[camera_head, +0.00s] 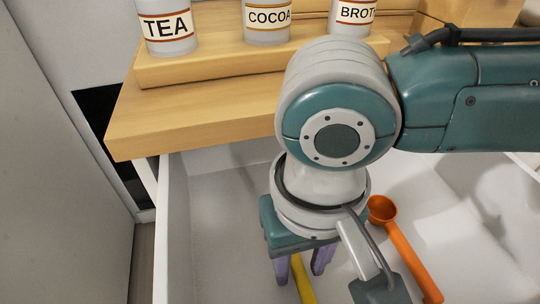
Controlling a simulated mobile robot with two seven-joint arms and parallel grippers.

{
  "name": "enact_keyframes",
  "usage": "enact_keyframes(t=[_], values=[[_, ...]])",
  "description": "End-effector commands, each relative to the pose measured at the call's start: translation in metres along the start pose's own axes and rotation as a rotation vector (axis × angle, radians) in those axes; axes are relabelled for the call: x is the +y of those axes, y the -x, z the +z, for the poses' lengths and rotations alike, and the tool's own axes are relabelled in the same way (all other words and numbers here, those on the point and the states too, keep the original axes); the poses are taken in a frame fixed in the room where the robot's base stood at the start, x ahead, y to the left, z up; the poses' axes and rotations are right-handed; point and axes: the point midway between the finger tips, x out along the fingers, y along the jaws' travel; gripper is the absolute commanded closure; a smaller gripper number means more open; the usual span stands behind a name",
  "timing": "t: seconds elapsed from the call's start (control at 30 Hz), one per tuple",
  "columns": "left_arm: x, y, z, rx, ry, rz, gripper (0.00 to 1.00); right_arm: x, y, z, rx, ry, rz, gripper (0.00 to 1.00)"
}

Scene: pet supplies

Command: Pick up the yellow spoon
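The yellow spoon (304,282) lies in a white open drawer at the bottom middle of the head view. Only a stretch of it shows; its upper end is hidden behind my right gripper and its lower end is cut off by the frame's edge. My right gripper (301,268) reaches down into the drawer with its purple fingers apart, one on each side of the yellow spoon. I see a gap between the spoon and the right-hand finger; contact with the left-hand finger is unclear. My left gripper is not in view.
An orange scoop (402,245) lies in the drawer (215,235), right of my gripper. The drawer's left wall stands close by. A wooden counter (190,110) overhangs behind, with TEA (167,26), COCOA (267,18) and BROTH-like (352,14) labelled jars. The drawer's left part is clear.

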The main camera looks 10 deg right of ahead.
Motion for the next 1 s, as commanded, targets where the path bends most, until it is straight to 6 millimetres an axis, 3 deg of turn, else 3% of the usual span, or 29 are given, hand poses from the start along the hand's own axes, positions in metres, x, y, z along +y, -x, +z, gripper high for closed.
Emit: enact_keyframes(t=[0.03, 0.33, 1.0], values=[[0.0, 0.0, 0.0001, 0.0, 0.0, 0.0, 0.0, -0.0001, 0.0001, 0.0001, 0.0, 0.0, 0.0, 0.66], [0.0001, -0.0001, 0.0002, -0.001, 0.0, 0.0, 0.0, -0.0001, 0.0001, 0.0001, 0.0, 0.0, 0.0, 1.0], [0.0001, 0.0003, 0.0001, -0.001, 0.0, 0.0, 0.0, -0.0002, 0.0012, -0.0001, 0.0, 0.0, -0.001, 1.0]])
